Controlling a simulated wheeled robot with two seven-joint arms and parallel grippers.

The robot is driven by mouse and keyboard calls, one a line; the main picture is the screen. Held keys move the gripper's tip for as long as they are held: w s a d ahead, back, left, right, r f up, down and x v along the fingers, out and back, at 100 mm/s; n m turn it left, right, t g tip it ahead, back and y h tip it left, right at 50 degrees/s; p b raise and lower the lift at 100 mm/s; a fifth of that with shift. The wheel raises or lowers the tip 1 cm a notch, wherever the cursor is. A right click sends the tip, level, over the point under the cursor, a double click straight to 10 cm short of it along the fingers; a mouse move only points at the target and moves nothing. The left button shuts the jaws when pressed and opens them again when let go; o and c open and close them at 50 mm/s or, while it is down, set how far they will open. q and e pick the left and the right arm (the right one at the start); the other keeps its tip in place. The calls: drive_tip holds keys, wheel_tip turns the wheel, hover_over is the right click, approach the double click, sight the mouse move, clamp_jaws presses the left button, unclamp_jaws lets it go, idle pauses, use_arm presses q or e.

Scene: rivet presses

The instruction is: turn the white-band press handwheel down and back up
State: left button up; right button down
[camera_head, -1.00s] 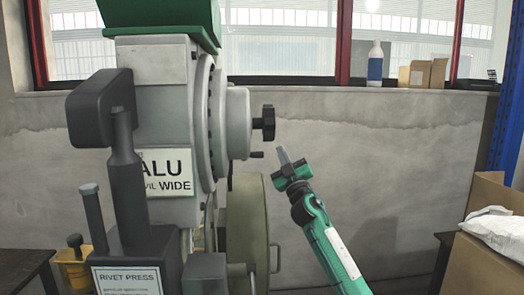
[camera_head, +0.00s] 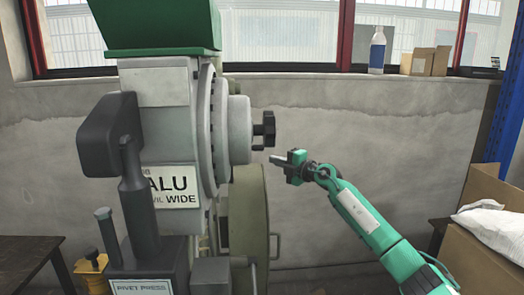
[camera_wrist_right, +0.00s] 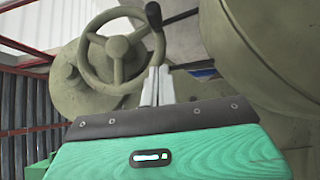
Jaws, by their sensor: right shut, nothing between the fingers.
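An olive-grey spoked handwheel (camera_wrist_right: 118,55) with a round hub and a black knob on its rim shows in the right wrist view, just beyond my fingers. I see no white band on it. In the head view a large grey press (camera_head: 160,100) stands at left, with a sign reading "ALU" and "WIDE" and a black star knob (camera_head: 264,130) on its right side. My right gripper (camera_head: 277,159) is shut and empty, pointing left, below and a little right of the star knob. Its fingers (camera_wrist_right: 157,86) appear in front of the wheel's lower right; contact cannot be told.
A large olive wheel or cover (camera_head: 248,230) stands below the knob. A dark table (camera_head: 28,262) is at left. Cardboard boxes with a white bag (camera_head: 494,228) stand at right. A bottle (camera_head: 377,50) and small boxes sit on the sill. The wall area between press and boxes looks open.

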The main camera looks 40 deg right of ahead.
drive_tip(key=x, duration=0.5)
drive_tip(key=d+p+x, duration=0.1)
drive_tip(key=x, duration=0.1)
drive_tip(key=shift+w+a+r, duration=0.1)
drive_tip(key=shift+w+r, duration=0.1)
drive_tip(key=shift+w, duration=0.1)
drive_tip(key=shift+w+d, duration=0.65)
drive_tip(key=shift+w, duration=0.3)
drive_tip(key=shift+f, duration=0.1)
